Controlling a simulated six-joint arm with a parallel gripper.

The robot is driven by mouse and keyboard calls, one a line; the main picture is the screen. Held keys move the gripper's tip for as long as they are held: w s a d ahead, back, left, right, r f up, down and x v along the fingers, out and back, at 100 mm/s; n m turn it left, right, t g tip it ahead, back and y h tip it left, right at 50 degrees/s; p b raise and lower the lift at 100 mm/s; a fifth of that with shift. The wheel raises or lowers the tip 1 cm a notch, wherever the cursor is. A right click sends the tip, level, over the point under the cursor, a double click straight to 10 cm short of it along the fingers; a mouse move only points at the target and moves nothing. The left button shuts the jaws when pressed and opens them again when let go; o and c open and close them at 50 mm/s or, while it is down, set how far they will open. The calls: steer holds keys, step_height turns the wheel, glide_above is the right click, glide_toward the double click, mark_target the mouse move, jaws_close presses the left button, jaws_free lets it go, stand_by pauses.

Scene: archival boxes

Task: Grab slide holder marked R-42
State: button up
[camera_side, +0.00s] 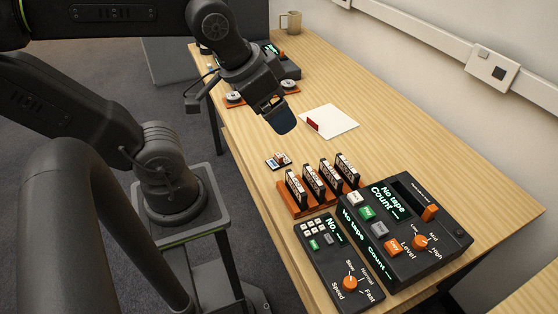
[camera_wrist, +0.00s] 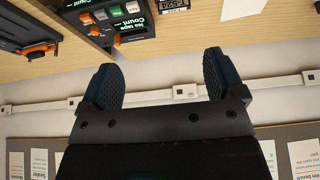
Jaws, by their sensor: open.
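An orange-brown rack (camera_side: 291,206) stands on the table at the middle right of the side view. It holds several dark upright slide holders (camera_side: 312,182) with pale labels on their edges. I cannot read the labels, so I cannot tell which is R-42. A small dark item with a pale label (camera_side: 278,161) lies just behind the rack. My gripper (camera_side: 281,117) is above the table, behind and left of the rack and apart from it. In the wrist view my gripper (camera_wrist: 160,82) has its two dark fingers spread with nothing between them.
A large control box (camera_side: 405,230) and a smaller keypad box (camera_side: 338,262) stand close to the rack's front and right. A white sheet (camera_side: 335,120) with a red item (camera_side: 312,124) lies behind. A mug (camera_side: 291,22) stands far back. Bare table lies around the sheet.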

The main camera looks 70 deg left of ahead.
steer(key=shift+o, duration=0.9)
steer(key=n+g, duration=0.6)
steer(key=n, duration=1.4)
glide_above(278, 154)
step_height(278, 154, down, 16)
step_height(278, 154, down, 8)
steer(key=shift+s+d+r, duration=0.1)
steer(key=shift+s+r, duration=0.05)
steer(key=shift+f, duration=2.9)
steer(key=shift+c, duration=0.5)
